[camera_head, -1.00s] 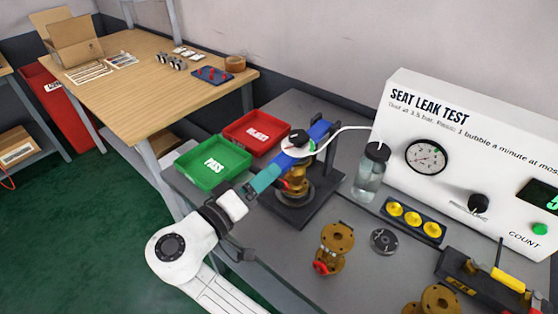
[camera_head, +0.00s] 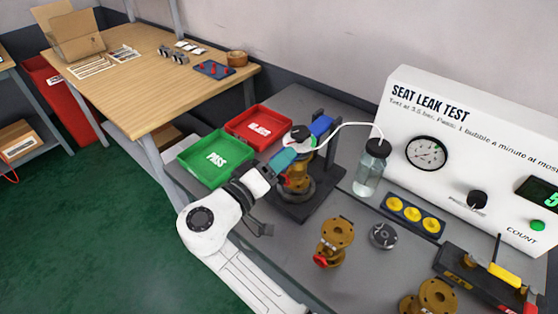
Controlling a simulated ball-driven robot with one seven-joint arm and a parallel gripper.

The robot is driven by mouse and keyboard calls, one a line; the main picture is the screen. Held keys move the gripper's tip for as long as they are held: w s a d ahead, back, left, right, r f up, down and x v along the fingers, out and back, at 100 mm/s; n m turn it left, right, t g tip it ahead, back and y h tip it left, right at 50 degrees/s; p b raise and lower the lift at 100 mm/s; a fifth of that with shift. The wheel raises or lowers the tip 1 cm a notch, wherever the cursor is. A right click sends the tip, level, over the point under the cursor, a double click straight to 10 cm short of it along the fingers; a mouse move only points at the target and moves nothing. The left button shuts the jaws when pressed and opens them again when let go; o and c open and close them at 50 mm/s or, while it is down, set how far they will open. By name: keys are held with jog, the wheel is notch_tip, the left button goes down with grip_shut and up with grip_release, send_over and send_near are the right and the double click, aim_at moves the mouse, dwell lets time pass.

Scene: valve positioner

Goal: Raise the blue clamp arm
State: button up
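The blue clamp arm (camera_head: 320,125) is on the black test stand (camera_head: 326,192), above a brass valve (camera_head: 299,179). It slopes down to the left from the top of the stand's post. A dark round cap with a white hose stands at its middle. My gripper (camera_head: 287,156), with teal fingers, reaches over the clamp arm's near left end and hides much of it. A small bit of blue shows below the fingers. I cannot tell whether the fingers touch it, or whether they are open or shut.
A green PASS tray (camera_head: 200,175) and a red tray (camera_head: 243,143) are left of the stand. A water bottle (camera_head: 371,170) and the seat leak tester (camera_head: 450,110) are right. A loose brass valve (camera_head: 333,243) and a grey disc (camera_head: 383,236) lie in front.

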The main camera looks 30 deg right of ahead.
grip_shut()
